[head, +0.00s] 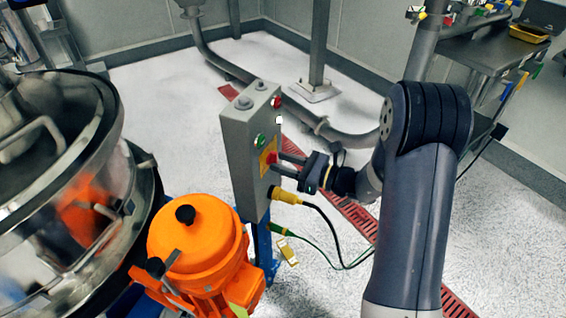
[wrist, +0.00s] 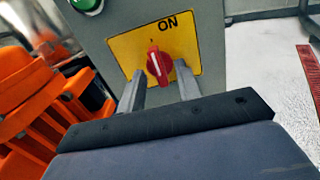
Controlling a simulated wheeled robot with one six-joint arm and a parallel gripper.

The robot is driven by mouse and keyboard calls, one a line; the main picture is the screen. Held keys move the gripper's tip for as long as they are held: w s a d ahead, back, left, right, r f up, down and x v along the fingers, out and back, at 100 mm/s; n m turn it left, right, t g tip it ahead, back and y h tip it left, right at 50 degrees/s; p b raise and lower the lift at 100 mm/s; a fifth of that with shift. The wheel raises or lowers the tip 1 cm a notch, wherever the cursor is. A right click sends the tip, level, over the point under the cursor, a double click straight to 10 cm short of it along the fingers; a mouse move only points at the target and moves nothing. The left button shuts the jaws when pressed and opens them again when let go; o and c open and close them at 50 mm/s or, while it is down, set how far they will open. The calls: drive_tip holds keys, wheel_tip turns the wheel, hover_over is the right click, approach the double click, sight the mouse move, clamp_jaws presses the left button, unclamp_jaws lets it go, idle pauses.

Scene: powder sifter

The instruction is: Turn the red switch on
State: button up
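The red switch (wrist: 157,64) is a rotary knob with a white line, on a yellow plate (wrist: 125,50) marked "ON" at the upper right. In the wrist view the knob stands near upright, its line pointing roughly up, left of the ON label. In the head view the red switch (head: 271,158) is on the face of a grey control box (head: 240,150). My gripper (head: 283,162) reaches it from the right. In the wrist view my gripper (wrist: 160,84) is open, one finger on each side of the knob's lower part, with gaps showing. Contact cannot be told.
A green button (head: 260,140) and a red button (head: 276,101) sit higher on the box. A yellow plug (head: 285,196) with a black cable sticks out below the switch. An orange motor (head: 195,245) and a steel sifter (head: 60,190) stand to the left.

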drive_tip(key=v, duration=1)
drive_tip(key=shift+d, duration=0.2)
drive_tip(key=x, duration=1.1)
drive_tip(key=shift+s+d, duration=0.1)
